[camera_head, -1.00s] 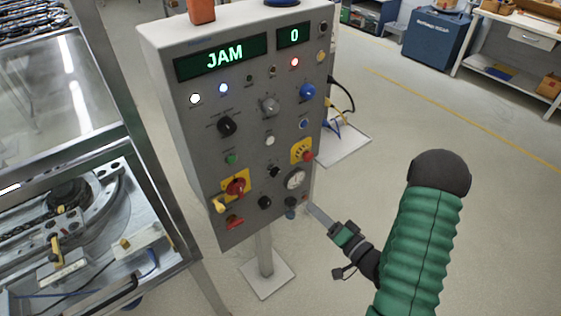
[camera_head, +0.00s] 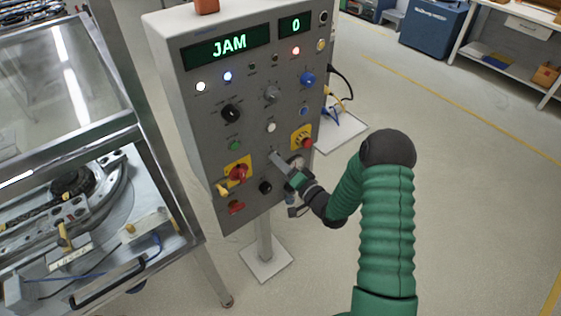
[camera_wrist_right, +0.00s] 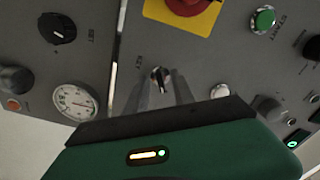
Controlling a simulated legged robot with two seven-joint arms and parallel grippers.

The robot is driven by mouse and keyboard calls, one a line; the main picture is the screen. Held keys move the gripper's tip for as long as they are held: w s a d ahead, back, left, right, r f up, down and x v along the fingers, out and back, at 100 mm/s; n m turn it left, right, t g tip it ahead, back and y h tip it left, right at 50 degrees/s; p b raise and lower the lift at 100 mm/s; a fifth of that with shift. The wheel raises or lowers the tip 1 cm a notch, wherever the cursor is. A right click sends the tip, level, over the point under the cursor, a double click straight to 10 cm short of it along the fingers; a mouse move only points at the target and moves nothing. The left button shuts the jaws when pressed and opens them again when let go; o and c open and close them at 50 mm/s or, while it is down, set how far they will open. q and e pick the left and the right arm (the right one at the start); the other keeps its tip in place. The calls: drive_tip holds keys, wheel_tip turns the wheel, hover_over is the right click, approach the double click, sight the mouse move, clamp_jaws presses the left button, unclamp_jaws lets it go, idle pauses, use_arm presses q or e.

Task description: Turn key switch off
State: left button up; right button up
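The control panel (camera_head: 219,127) stands on a post, its display reading JAM and 0. In the wrist view, the small dark key switch (camera_wrist_right: 161,76) sits on the grey panel near the lettering KEY. My right gripper (camera_wrist_right: 164,86) is directly in front of it, with the two fingers apart and the key between or just beyond their tips. I cannot tell whether they touch it. In the head view, my right gripper (camera_head: 276,158) reaches the lower right of the panel and hides the key switch. My left gripper is not in view.
Near the key are a red selector on a yellow plate (camera_head: 238,173), a red button on yellow (camera_head: 307,143), a black knob (camera_head: 265,187) and a gauge (camera_wrist_right: 74,101). A metal-framed machine (camera_head: 133,267) stands close on the left.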

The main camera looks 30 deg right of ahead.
drive_tip(key=shift+a, duration=0.2)
drive_tip(key=shift+d, duration=0.2)
drive_tip(key=c, duration=0.4)
drive_tip(key=shift+d, duration=0.2)
clamp_jaws()
drive_tip(key=shift+f, duration=0.1)
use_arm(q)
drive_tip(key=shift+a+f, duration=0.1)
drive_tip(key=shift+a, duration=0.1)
use_arm(e)
drive_tip(key=shift+a, duration=0.15)
